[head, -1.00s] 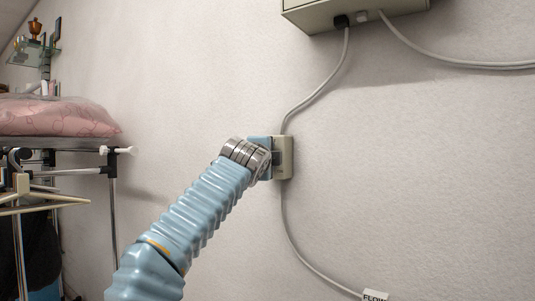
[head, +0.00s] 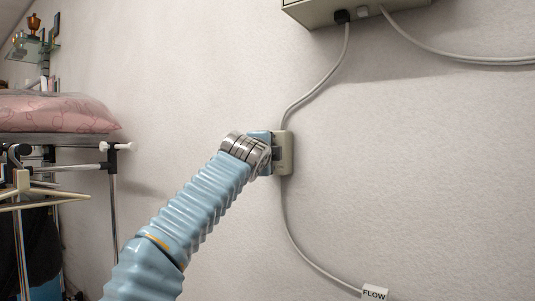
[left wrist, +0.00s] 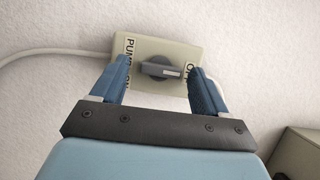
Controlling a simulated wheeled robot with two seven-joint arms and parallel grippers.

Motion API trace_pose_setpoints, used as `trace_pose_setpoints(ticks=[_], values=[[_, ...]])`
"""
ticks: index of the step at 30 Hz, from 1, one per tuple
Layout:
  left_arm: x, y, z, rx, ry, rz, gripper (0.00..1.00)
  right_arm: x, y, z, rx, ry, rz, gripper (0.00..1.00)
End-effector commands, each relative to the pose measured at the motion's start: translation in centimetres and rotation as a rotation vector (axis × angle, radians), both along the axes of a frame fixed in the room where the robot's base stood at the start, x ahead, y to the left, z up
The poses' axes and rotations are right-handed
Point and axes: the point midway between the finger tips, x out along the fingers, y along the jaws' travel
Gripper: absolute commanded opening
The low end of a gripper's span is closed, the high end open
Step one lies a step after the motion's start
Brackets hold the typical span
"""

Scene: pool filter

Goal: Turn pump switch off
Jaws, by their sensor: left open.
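The pump switch is a small beige box (head: 285,152) on the wall, seen from the side in the head view. In the left wrist view the switch box (left wrist: 175,50) faces me, with a "PUMP" label at its left end and a partly covered "OF…" label at its right. In the head view my left gripper (head: 268,150) is at the box. My right gripper is not in view.
A larger beige control box (head: 350,12) with cables is higher on the wall. A cable (head: 287,225) runs down from the switch to a "FLOW" tag (head: 375,292). A rack (head: 60,145) with a pink cushion (head: 50,115) stands left. The wall right of the switch is clear.

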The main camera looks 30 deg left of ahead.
Motion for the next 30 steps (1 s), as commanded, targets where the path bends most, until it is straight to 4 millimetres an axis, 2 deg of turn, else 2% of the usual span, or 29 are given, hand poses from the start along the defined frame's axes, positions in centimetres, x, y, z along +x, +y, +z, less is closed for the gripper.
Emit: trace_pose_setpoints(ticks=[4, 9, 15, 18, 23, 30], values=[[-1.8, -0.6, -0.3, -0.002, -0.004, -0.004, 0.74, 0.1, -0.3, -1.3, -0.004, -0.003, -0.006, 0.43], [-5.7, -1.9, -0.5, -0.002, -0.005, -0.006, 0.74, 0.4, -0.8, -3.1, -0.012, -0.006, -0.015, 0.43], [-10.1, -3.3, -0.2, -0.002, -0.004, -0.004, 0.74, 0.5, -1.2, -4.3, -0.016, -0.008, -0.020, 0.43], [-11.6, -3.8, -0.1, -0.001, -0.001, -0.003, 0.74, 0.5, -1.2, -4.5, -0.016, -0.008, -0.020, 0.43], [-12.8, -4.2, 0.0, -0.001, 0.000, -0.001, 0.74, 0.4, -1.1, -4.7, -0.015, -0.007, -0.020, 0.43], [-13.0, -4.2, 0.0, 0.000, 0.000, 0.000, 0.74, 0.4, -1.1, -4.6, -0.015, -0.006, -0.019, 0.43]])
